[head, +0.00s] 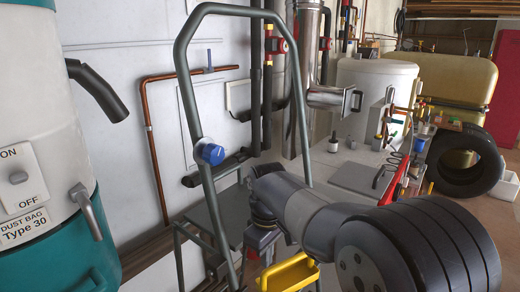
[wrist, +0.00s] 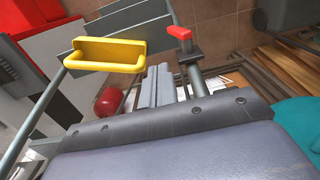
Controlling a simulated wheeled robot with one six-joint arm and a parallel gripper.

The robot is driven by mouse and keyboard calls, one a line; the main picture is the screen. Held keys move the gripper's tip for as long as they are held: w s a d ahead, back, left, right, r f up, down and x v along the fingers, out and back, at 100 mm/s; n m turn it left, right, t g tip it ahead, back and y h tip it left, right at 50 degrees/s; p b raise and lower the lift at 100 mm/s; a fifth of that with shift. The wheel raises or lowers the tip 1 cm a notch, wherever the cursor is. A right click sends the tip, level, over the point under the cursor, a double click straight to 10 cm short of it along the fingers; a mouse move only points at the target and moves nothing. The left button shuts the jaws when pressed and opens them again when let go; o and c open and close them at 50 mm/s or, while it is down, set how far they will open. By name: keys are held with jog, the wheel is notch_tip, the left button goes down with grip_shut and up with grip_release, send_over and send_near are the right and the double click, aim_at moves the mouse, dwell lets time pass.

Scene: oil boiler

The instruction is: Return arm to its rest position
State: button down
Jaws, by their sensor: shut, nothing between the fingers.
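My arm reaches from the bottom right toward the middle of the head view, in front of a grey tubular step frame (head: 186,100). In the wrist view my gripper (wrist: 158,70) shows as two grey fingers side by side, shut and empty. In the head view its fingers are hidden behind or below my arm. A yellow handle (wrist: 105,65) is left of the fingers in the wrist view; a yellow piece (head: 290,273) also shows just below my arm in the head view. I cannot tell the gap between fingers and handle.
A teal and white vacuum (head: 40,150) stands at the left. A copper pipe (head: 150,150) runs along the wall. A white tank (head: 378,95), a tyre (head: 462,160) and a yellow tank (head: 450,80) stand behind. A red-tipped lever (wrist: 179,33) is right of the fingers.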

notch_tip(320, 180, up, 4)
jog(key=shift+f, duration=0.2)
dwell(0.3)
